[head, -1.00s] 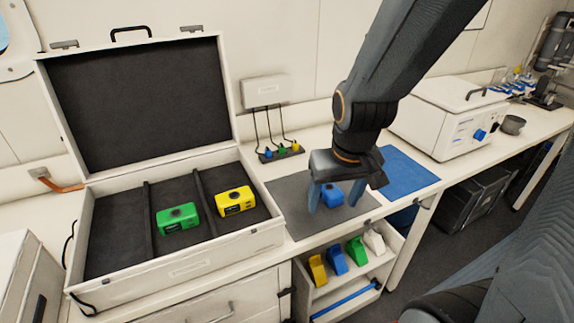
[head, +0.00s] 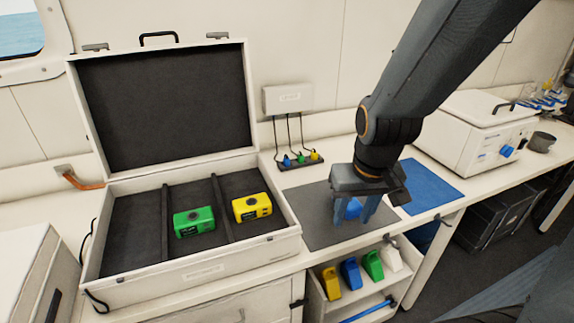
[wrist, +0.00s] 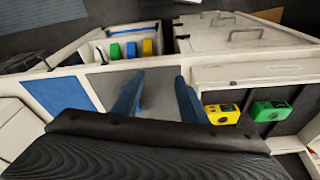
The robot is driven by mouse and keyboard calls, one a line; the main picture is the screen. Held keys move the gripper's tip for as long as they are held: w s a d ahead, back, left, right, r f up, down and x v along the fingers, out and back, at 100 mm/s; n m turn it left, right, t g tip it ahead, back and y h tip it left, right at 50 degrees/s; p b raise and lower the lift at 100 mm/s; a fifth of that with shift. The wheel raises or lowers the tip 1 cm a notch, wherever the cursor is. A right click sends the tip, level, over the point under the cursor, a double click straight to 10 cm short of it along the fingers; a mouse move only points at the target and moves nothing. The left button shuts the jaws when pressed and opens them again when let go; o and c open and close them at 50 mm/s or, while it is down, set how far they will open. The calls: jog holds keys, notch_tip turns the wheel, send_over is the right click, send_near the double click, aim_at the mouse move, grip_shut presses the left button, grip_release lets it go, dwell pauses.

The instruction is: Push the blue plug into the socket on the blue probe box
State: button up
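The blue probe box (head: 354,208) sits on the grey mat (head: 310,212), partly hidden behind my fingers in the head view. My gripper (head: 353,217) points down over it with its fingers apart. The blue plug (head: 287,161) stands at the left end of a small dark holder by the wall, left of and behind my gripper, on a black cable. The box's socket cannot be made out.
The open case (head: 190,271) at left holds a green box (head: 194,221) and a yellow box (head: 252,207). Green (head: 301,158) and yellow (head: 315,156) plugs share the holder. A blue mat (head: 432,187) and a white machine (head: 478,130) are at right. Coloured items fill a shelf below.

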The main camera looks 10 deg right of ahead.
notch_tip(320, 180, down, 12)
jog(key=g+b, duration=0.1)
jog(key=b, duration=0.8)
jog(key=shift+w+r+b, duration=0.15)
jog(key=shift+w+b, duration=0.25)
